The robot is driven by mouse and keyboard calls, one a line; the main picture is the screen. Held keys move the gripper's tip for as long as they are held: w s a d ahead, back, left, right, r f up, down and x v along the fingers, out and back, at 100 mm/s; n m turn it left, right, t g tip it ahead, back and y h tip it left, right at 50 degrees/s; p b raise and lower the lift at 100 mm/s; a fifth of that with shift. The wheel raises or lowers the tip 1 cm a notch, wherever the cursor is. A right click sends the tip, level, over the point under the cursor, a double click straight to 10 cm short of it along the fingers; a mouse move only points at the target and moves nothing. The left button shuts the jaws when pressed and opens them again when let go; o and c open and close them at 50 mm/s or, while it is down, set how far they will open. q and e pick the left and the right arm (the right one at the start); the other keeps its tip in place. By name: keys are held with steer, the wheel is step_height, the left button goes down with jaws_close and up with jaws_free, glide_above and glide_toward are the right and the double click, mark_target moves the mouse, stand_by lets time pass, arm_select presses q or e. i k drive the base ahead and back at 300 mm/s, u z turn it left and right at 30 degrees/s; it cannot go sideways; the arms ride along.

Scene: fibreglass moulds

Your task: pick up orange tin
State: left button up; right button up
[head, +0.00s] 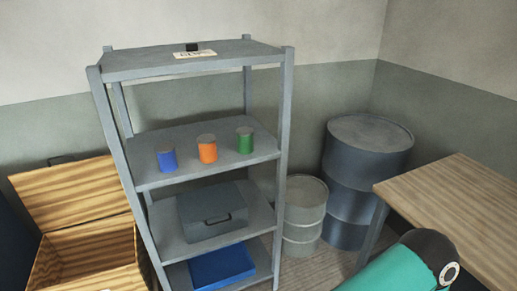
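The orange tin (207,149) stands upright on the second shelf from the top of a grey metal rack (205,176). A blue tin (167,160) stands to its left and a green tin (245,141) to its right, with small gaps between them. A teal and black part of my arm shows at the bottom right, well away from the tins. Neither gripper is in view.
The rack's posts and top shelf (240,54) frame the tins. A grey case (212,212) and blue box (222,267) sit below. An open wooden crate (90,255) stands left; two drums (303,215) (366,160) and a wooden table (465,205) stand right.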

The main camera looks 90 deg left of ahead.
mark_target(207, 142)
steer(key=z, duration=0.2)
steer(key=i, duration=0.2)
steer(key=u, duration=2.65)
steer(key=i, duration=0.15)
steer(key=u, duration=1.35)
steer(key=k, duration=0.3)
steer(key=u, duration=0.5)
steer(key=i, duration=1.4)
steer(key=z, duration=0.5)
